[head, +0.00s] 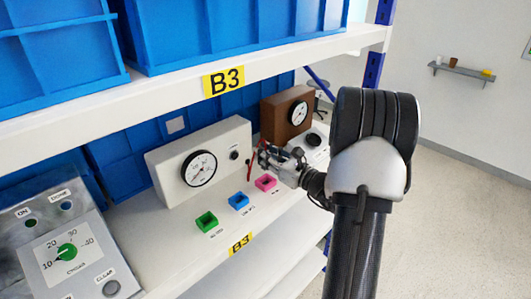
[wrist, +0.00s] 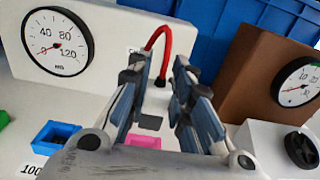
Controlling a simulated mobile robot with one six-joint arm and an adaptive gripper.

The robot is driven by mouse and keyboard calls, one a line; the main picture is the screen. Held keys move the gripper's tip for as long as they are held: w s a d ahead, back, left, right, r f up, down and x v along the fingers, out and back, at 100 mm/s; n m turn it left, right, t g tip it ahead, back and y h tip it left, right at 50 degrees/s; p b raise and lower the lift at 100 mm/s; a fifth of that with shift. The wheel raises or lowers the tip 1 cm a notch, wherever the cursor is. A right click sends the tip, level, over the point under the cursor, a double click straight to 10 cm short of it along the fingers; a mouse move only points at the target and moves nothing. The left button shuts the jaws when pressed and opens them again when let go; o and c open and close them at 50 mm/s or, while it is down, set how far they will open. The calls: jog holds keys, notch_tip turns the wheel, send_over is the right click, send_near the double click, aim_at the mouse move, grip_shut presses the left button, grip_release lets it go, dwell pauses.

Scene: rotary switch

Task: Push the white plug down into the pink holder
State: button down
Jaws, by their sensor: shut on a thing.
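The pink holder (head: 265,183) is a small square socket on the shelf, at the right end of a row of coloured sockets. In the wrist view the pink holder (wrist: 143,141) shows between my fingers, partly hidden by them. My gripper (head: 266,157) is at the pink holder, just behind and above it in the head view. In the wrist view my gripper (wrist: 158,80) has a finger on each side of a red cable's end. It is shut on the white plug, whose body is hard to make out against the white shelf. I cannot tell how deep the plug sits.
A blue socket (head: 238,201) and a green socket (head: 207,222) stand left of the pink one. A white gauge box (head: 225,142) stands behind, a brown gauge box (head: 282,112) to the right. The upper shelf's edge (head: 240,78) runs above the work area.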

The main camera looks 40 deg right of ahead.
jog(key=shift+f+b, duration=1.3)
jog(key=shift+f, duration=0.6)
jog(key=shift+f+b, duration=1.5)
jog(key=shift+f, duration=0.15)
jog(key=c, duration=1.4)
grip_release()
jog(key=shift+o, duration=0.2)
jog(key=shift+s, duration=0.15)
jog(key=s, duration=1.1)
jog(key=shift+s+d, duration=0.35)
jog(key=shift+d, duration=0.1)
